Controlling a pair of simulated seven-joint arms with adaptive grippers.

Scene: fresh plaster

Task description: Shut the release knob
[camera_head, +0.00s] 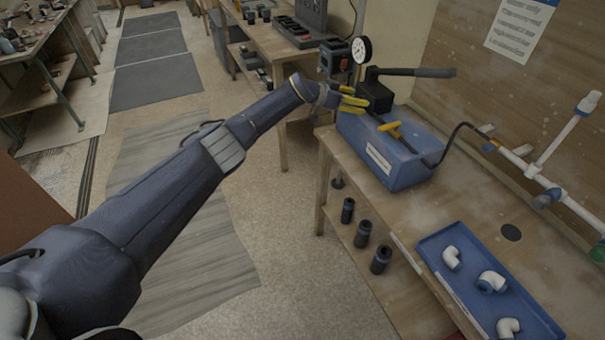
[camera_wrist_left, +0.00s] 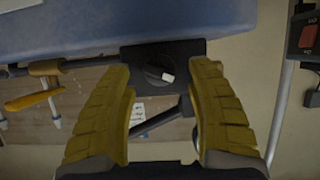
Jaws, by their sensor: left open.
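The release knob (camera_wrist_left: 158,72) is a small round dark knob with a white mark, on a black block at the side of the blue pump tank (camera_wrist_left: 100,25). The left wrist view shows it between the two yellow fingers of my left gripper (camera_head: 360,102), near their tips. The fingers are open, with a gap on each side of the knob. In the head view the blue tank (camera_head: 405,172) stands on the workbench, and my left gripper is at its far left end. The knob is hidden there. My right gripper is not in view.
A black pump lever (camera_head: 420,72) and a round gauge (camera_head: 361,49) rise near the gripper. A yellow-handled valve (camera_head: 390,128) and a dark hose (camera_head: 452,140) lie along the tank. A blue tray (camera_head: 440,256) with white elbow fittings is nearer on the bench.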

